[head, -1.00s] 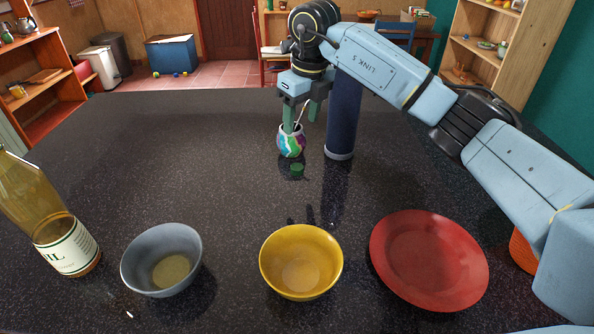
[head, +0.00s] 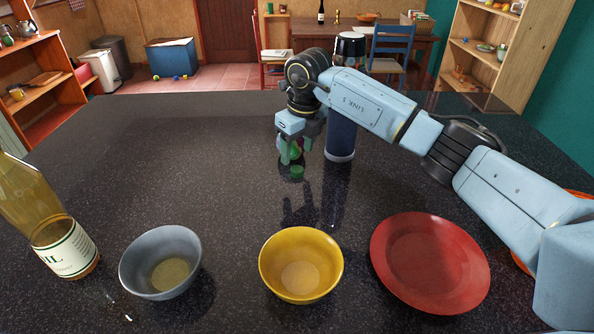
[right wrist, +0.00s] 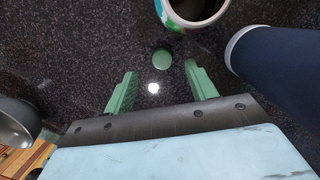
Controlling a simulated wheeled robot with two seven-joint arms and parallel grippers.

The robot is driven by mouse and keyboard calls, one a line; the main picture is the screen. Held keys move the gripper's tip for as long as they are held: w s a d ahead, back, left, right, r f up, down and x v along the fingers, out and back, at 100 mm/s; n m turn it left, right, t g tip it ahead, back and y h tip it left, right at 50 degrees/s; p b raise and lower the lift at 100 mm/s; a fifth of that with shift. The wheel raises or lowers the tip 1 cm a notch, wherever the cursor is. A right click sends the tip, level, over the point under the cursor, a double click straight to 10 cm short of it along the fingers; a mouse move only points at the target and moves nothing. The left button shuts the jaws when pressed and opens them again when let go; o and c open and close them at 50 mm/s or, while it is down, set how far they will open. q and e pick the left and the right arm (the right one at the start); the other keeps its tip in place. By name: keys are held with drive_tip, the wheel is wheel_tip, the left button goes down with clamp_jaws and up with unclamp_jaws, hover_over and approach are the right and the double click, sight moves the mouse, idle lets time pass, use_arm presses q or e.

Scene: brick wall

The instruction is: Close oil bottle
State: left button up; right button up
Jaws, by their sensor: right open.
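The oil bottle (head: 64,245) stands at the left edge of the head view, with yellow oil inside; its top is out of frame. A small green cap (head: 297,172) lies on the dark counter, in front of a colourful cup. The cap also shows in the right wrist view (right wrist: 162,60), just beyond and between the fingertips. My right gripper (head: 291,160) is open and empty, pointing down behind the cap in the head view; its green fingers show in the right wrist view (right wrist: 160,82). My left gripper is not in view.
The colourful cup (right wrist: 196,12) and a dark blue cylinder (head: 341,138) stand close to my right gripper. A grey bowl (head: 134,262), a yellow bowl (head: 268,275) and a red plate (head: 470,262) line the front. The counter's left middle is clear.

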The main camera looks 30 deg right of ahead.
sight(297, 169)
wheel_tip(297, 169, down, 5)
drive_tip(key=shift+w+r, duration=0.1)
drive_tip(key=shift+w, duration=0.05)
drive_tip(key=shift+f, duration=0.25)
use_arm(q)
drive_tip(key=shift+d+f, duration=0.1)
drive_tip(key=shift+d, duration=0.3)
use_arm(e)
drive_tip(key=c, duration=1.1)
drive_tip(key=shift+r, duration=0.35)
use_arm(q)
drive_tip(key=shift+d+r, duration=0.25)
use_arm(e)
wheel_tip(297, 169, up, 9)
drive_tip(key=shift+r, duration=0.2)
